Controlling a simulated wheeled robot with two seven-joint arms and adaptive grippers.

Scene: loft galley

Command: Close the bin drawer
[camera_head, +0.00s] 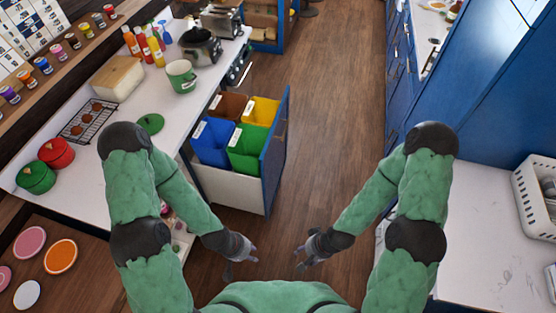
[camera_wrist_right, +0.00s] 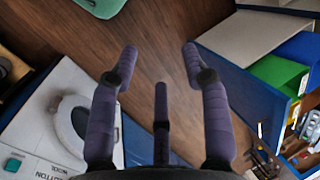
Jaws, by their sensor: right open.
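The bin drawer (camera_head: 228,190) is pulled out from the left counter into the aisle. Its blue front panel (camera_head: 275,150) faces right. It holds a blue bin (camera_head: 212,142), a green bin (camera_head: 248,150), a yellow bin (camera_head: 262,110) and a brown bin (camera_head: 228,105). My left gripper (camera_head: 242,266) is below the drawer in the picture, empty, its fingers apart. My right gripper (camera_head: 299,258) is open and empty over the floor, below and right of the drawer front. In the right wrist view its fingers (camera_wrist_right: 159,50) are spread, and the drawer's blue panel (camera_wrist_right: 240,92) is to their right, apart from them.
The wooden floor (camera_head: 325,90) is clear along the aisle. Blue cabinets (camera_head: 400,70) line the right side. A white basket (camera_head: 534,200) stands on the right counter (camera_head: 480,240).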

